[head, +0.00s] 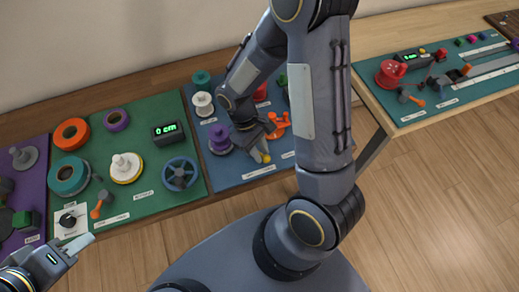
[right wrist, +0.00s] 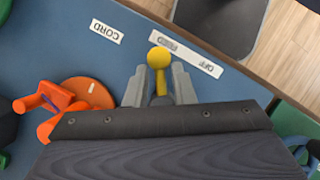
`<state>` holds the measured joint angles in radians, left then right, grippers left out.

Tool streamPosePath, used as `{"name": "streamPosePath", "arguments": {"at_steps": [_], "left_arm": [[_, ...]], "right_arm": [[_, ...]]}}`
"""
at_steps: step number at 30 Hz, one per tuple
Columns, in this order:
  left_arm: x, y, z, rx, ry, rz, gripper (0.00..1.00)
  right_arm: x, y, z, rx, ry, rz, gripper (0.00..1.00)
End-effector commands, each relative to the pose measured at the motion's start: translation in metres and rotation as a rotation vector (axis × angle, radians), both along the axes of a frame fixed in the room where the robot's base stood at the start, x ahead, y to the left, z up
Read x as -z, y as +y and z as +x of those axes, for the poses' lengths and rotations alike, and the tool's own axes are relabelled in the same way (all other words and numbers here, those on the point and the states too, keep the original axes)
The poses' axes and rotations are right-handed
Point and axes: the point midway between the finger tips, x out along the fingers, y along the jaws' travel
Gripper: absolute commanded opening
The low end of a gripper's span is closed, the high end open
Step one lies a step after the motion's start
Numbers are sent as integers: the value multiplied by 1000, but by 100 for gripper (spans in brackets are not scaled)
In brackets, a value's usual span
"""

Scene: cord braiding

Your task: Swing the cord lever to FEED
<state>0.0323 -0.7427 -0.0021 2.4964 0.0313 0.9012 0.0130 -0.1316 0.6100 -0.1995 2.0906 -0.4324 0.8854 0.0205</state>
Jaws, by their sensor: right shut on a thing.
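The cord lever has a yellow ball knob (right wrist: 160,57) on a short yellow stem. It stands between the two grey fingers of my right gripper (right wrist: 160,84), which is shut on the lever. The knob lies beside the FEED end of a white label strip (right wrist: 190,55); OFF is at the strip's other end. In the head view the yellow knob (head: 266,158) shows at the tip of my right gripper (head: 258,148), at the blue mat's front. The lever's base is hidden. My left gripper (head: 78,248) is at the lower left, apart from everything; its jaw gap is unclear.
An orange device (right wrist: 75,98) stands close beside my right gripper, near a CORD label (right wrist: 106,31). A purple spool (head: 220,140) and white spool (head: 203,104) stand to the left on the blue mat. The green mat (head: 150,205) holds several spools and a 0 cm display (head: 168,133).

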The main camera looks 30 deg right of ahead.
Motion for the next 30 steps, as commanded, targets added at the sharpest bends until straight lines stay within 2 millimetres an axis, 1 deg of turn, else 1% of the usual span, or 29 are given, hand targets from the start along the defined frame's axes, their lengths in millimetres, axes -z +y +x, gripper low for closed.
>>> {"name": "streamPosePath", "arguments": {"at_steps": [10, 11, 12, 15, 24, 26, 30], "left_arm": [[0, 0, 0, 0, 0, 0, 36], [0, 0, 0, 0, 0, 0, 36], [0, 0, 0, 0, 0, 0, 36], [0, 0, 0, 0, 0, 0, 36], [0, 0, 0, 0, 0, 0, 36], [0, 0, 0, 0, 0, 0, 36], [1, 0, 0, 0, 0, 0, 36]], "right_arm": [[-1, -1, 1, -2, -2, -2, 0], [-1, -1, 1, -2, -2, -2, 26], [-1, -1, 1, -2, -2, -2, 32], [-1, -1, 1, -2, -1, -1, 43], [-3, 0, 2, -1, -3, -1, 43], [-7, 1, 4, -1, -4, 0, 43], [-28, 3, 13, 0, -8, -1, 43]]}}
